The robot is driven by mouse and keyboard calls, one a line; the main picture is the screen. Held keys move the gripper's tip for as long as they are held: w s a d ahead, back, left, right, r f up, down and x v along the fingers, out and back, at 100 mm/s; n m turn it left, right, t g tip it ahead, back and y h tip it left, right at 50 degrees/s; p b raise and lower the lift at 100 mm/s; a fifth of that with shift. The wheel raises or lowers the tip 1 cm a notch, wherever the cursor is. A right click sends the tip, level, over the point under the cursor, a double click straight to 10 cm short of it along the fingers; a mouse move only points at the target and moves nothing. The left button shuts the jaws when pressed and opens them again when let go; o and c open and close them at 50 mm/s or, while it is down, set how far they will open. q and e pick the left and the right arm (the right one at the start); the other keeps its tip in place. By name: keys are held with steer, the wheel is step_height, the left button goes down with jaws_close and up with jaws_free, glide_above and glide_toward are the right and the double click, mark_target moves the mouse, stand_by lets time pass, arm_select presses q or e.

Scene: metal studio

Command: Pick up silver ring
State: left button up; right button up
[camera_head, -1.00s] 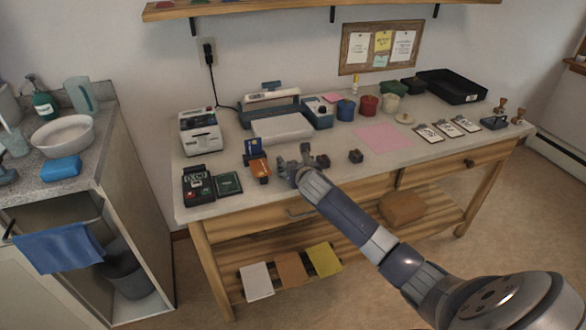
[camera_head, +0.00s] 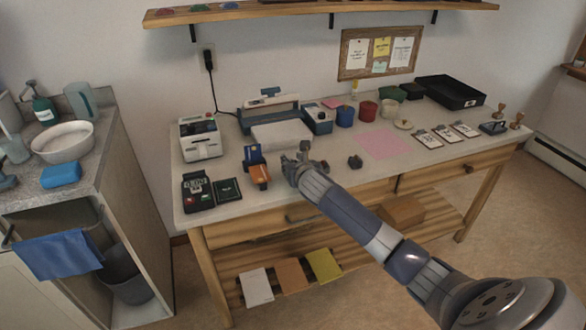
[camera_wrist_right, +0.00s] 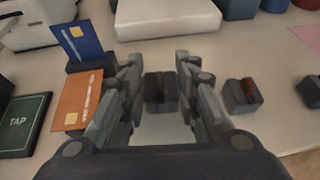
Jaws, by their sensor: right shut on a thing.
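My right gripper (camera_head: 298,160) is low over the front of the workbench, right of the card stand. A similar dark block with a red part (camera_wrist_right: 242,96) stands just to the right. Another dark block (camera_head: 355,162) stands farther right. My left gripper is not in view.
A white-topped device (camera_head: 282,133) is behind. A pink sheet (camera_head: 384,143) lies right. Bare bench top lies between the pink sheet and the blocks.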

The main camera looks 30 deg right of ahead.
steer(key=s+r, duration=0.2)
steer(key=s, duration=1.4)
steer(key=shift+d+r, duration=0.25)
steer(key=shift+r, duration=0.05)
